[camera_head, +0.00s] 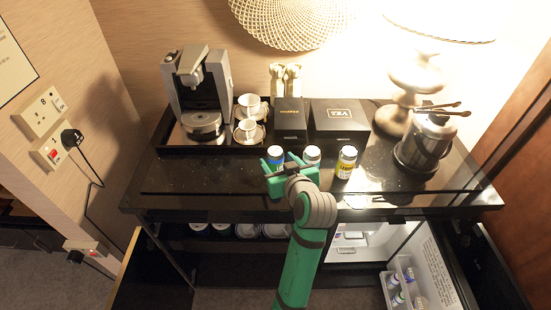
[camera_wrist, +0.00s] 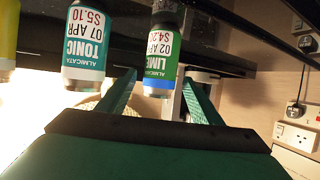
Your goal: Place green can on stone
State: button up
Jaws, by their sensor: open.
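The green can (camera_wrist: 160,48), labelled "LIME" with a blue band, stands between or just beyond the fingers of my open gripper (camera_wrist: 160,92) in the wrist view, which is upside down. I cannot tell whether the fingers touch it. In the head view the green can (camera_head: 275,154) is at the front left of the row, its lower part hidden by my gripper (camera_head: 289,176). The can appears upright on the black speckled stone counter (camera_head: 195,176), though its base is hidden.
A teal tonic can (camera_head: 312,154) and a yellow can (camera_head: 346,161) stand to the right. Behind are a coffee machine (camera_head: 198,90), cups, a black tea box (camera_head: 340,120) and a lamp (camera_head: 414,85). A metal ice bucket (camera_head: 425,142) is at right. The counter's left front is clear.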

jog(key=v, duration=0.8)
jog(key=shift+s+r, duration=0.15)
jog(key=shift+s, duration=0.15)
jog(key=shift+d, duration=0.1)
